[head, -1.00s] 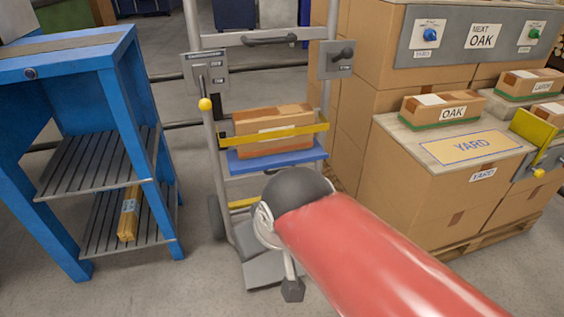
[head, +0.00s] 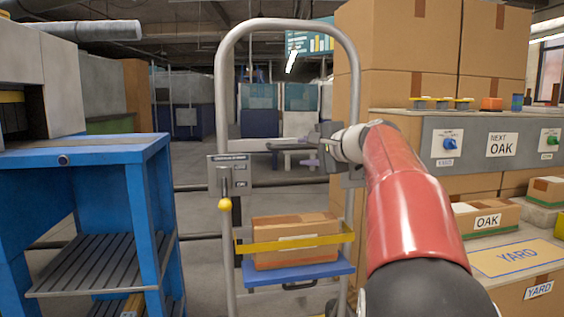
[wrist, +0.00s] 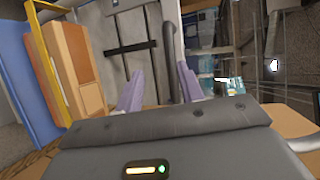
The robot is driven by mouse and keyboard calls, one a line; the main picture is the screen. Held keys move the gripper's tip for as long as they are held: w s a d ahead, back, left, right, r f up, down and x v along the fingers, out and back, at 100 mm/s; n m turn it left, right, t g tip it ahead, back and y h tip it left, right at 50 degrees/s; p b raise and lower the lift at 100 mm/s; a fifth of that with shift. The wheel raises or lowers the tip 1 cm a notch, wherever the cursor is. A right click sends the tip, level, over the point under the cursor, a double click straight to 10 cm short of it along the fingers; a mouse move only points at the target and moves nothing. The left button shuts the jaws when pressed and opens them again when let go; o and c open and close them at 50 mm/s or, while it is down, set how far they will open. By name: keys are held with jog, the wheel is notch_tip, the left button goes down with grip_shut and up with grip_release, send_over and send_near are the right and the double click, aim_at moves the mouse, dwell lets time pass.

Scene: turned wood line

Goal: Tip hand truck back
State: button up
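The hand truck (head: 228,110) stands upright with a grey tubular frame. A carton (head: 294,250) sits on its blue shelf (head: 297,271) behind a yellow bar (head: 293,243). A lever with a yellow knob (head: 225,204) hangs under a small panel on its left post. My gripper (head: 298,154) is at the right post near the crossbar, pointing left.
A blue slatted rack (head: 100,150) stands close on the left. On the right are stacked cartons (head: 400,50), a grey panel with knobs (head: 475,143) and a YARD surface (head: 515,258) holding an OAK box (head: 487,220). Open floor shows behind the truck.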

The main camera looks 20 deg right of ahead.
aim_at(298, 147)
jog(key=shift+m+t, duration=0.4)
jog(key=w, duration=0.5)
jog(key=w+d, duration=0.1)
jog(key=w, duration=0.2)
jog(key=shift+f+p, duration=0.2)
jog(key=shift+p, duration=0.1)
grip_shut()
jog(key=shift+w, duration=0.1)
